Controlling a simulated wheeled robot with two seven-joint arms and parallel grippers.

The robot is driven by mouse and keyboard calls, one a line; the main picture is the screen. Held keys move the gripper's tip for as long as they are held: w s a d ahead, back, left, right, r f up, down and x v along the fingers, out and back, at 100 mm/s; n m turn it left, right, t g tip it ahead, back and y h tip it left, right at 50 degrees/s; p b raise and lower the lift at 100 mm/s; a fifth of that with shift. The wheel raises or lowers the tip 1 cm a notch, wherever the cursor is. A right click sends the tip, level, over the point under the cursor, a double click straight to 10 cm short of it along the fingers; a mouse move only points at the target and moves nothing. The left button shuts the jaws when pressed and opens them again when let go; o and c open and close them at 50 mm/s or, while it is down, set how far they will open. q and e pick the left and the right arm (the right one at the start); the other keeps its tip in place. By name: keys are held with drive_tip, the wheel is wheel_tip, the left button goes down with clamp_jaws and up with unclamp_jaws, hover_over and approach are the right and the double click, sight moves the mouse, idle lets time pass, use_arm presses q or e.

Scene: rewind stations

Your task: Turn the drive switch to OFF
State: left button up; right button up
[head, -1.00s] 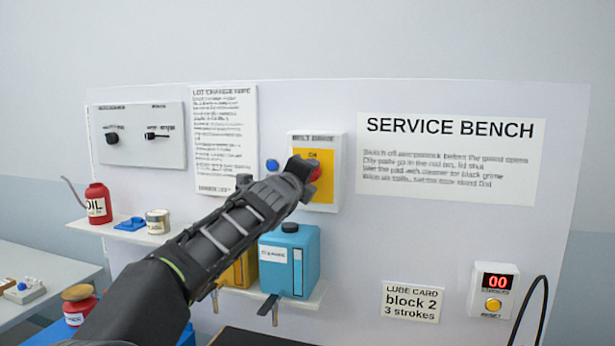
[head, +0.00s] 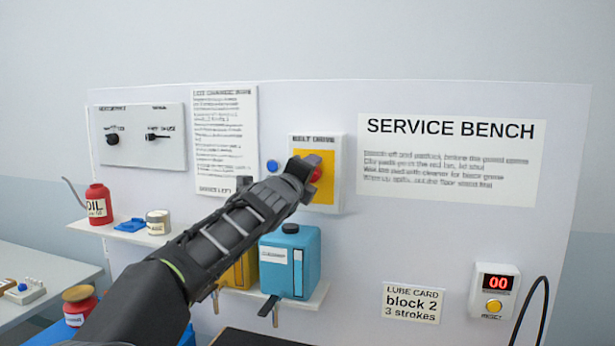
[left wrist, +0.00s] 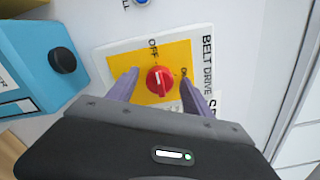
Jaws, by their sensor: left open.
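The drive switch is a red round knob (head: 317,174) on a yellow plate, in a white box labelled BELT DRIVE (head: 331,141). In the left wrist view the red knob (left wrist: 160,82) carries a pale pointer mark, and the words OFF and ON are printed around it. I cannot tell surely which word the pointer faces. My left gripper (head: 308,164) is at the switch and partly hides it in the head view. Its open fingers (left wrist: 159,77) stand one on each side of the knob, with gaps visible. My right gripper is not in view.
A blue button (head: 272,166) sits on the panel left of the switch box. A blue jug (head: 290,262) stands on a shelf below my left arm. A panel with two black switches (head: 140,134) is at the left. The panel right of the box holds a sign (head: 450,160).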

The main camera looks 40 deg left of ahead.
use_arm(q)
drive_tip(key=b+v, duration=0.2)
drive_tip(key=v, duration=0.5)
drive_tip(key=shift+s+d+b, duration=0.2)
drive_tip(key=shift+s+b, duration=0.1)
drive_tip(key=shift+s, duration=0.05)
drive_tip(key=shift+f, duration=0.1)
